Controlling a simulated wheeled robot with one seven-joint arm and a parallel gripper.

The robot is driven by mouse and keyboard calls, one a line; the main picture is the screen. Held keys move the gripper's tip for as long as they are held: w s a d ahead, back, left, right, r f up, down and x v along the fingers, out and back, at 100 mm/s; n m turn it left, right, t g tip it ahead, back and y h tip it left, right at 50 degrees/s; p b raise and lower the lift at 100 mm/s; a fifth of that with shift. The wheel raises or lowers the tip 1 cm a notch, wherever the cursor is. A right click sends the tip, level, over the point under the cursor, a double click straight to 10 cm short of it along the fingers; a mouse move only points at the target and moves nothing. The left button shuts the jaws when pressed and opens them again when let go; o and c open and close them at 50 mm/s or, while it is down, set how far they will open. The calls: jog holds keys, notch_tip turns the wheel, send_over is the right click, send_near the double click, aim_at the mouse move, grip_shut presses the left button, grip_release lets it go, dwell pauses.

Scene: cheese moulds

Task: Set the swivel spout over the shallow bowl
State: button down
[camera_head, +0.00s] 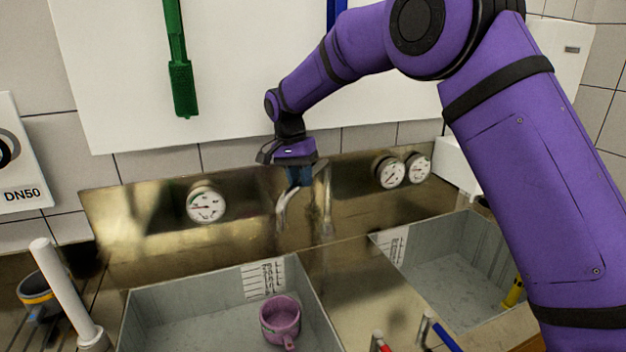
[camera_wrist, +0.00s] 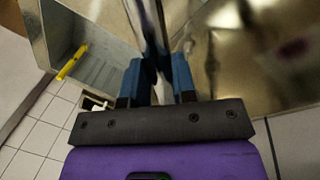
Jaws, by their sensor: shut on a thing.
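My gripper (camera_head: 299,178) is at the back metal panel, and its blue fingers also show in the wrist view (camera_wrist: 157,88). It is shut on the shiny metal swivel spout (camera_head: 282,211), whose curved end hangs just left of the fingers in the head view. In the wrist view the spout (camera_wrist: 153,35) runs up between the fingers, blurred and partly hidden. Two grey sink bowls stand in front: a left bowl (camera_head: 185,295) and a right bowl (camera_head: 458,232). The spout end is nearer the left one. I cannot surely tell which is shallower.
A pink cup (camera_head: 280,318) stands in the left bowl. A white post (camera_head: 66,292) and a banded cup (camera_head: 37,296) are at the left. Red (camera_head: 381,342) and blue (camera_head: 440,334) handles are at the front. Gauges (camera_head: 205,203) line the back panel.

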jog(key=shift+w+a+m, duration=0.45)
jog(key=shift+a+m, duration=0.05)
jog(key=shift+a, duration=0.1)
jog(key=c, duration=0.9)
grip_release()
jog(key=shift+c, duration=0.2)
jog(key=shift+r, duration=0.1)
jog(key=s+d+r, duration=0.2)
jog(key=s, duration=0.5)
jog(key=s+d+r, duration=0.2)
jog(key=s, duration=0.6)
jog(key=shift+s+d+r, duration=0.2)
jog(key=shift+d+r, duration=0.1)
jog(key=shift+r, duration=0.1)
